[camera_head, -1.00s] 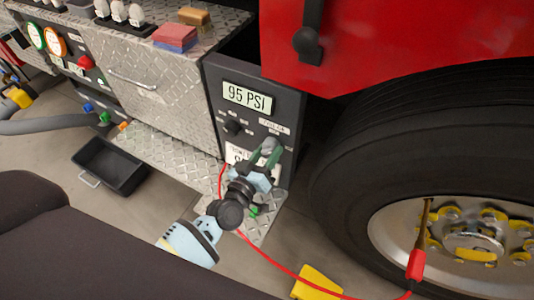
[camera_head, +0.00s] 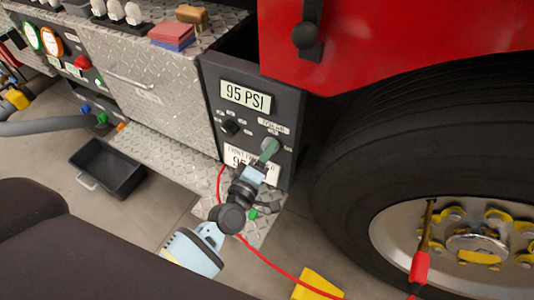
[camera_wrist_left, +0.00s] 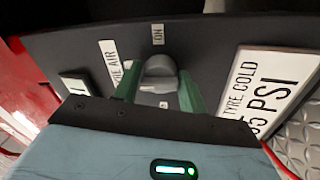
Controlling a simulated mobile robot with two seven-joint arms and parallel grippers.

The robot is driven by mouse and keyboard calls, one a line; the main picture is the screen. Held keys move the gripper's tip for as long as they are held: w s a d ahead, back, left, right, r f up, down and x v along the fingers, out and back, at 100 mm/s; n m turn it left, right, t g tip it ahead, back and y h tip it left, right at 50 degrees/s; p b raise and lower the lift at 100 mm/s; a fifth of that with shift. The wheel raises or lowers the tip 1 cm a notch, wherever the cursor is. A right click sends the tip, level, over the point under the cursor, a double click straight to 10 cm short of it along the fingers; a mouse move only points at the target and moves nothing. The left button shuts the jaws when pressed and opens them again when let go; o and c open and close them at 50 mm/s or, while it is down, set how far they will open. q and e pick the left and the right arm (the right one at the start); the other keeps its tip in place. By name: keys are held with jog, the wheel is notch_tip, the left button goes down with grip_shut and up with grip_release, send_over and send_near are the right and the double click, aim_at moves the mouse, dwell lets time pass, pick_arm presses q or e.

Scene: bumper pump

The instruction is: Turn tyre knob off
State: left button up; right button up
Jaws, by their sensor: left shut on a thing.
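The tyre knob (camera_wrist_left: 160,75) is a grey round knob on the black pump panel (camera_head: 212,100). It sits below the 95 PSI display in the head view, where it is partly hidden behind my fingers. My left gripper (camera_head: 270,149) reaches up to it from below. In the left wrist view its two green fingers (camera_wrist_left: 160,88) stand on either side of the knob, shut on it. An "ON" label (camera_wrist_left: 158,34) lies above the knob in that view, and a small label below it is partly covered. My right gripper is not in view.
A second black knob (camera_head: 231,127) sits left of the tyre knob. A large tyre (camera_head: 345,150) and red bodywork (camera_head: 400,40) stand to the right. A red hose (camera_head: 275,263) runs below, near a yellow chock (camera_head: 318,284). A black tray (camera_head: 104,168) lies at left.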

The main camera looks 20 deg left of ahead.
pick_arm(q)
jog(key=shift+a+f+n, duration=0.1)
jog(key=shift+f+n, duration=0.1)
jog(key=shift+n, duration=0.2)
jog(key=o, duration=0.9)
jog(key=shift+r, duration=0.1)
jog(key=shift+s+a+f, duration=0.1)
jog(key=shift+s+a, duration=0.05)
jog(key=shift+s, duration=1.15)
jog(key=shift+s+a+f, duration=0.1)
jog(key=shift+s+a, duration=0.1)
jog(key=shift+s, duration=1.1)
jog(key=shift+s+a+f, duration=0.1)
jog(key=shift+s+a, duration=0.05)
jog(key=shift+s, duration=1.15)
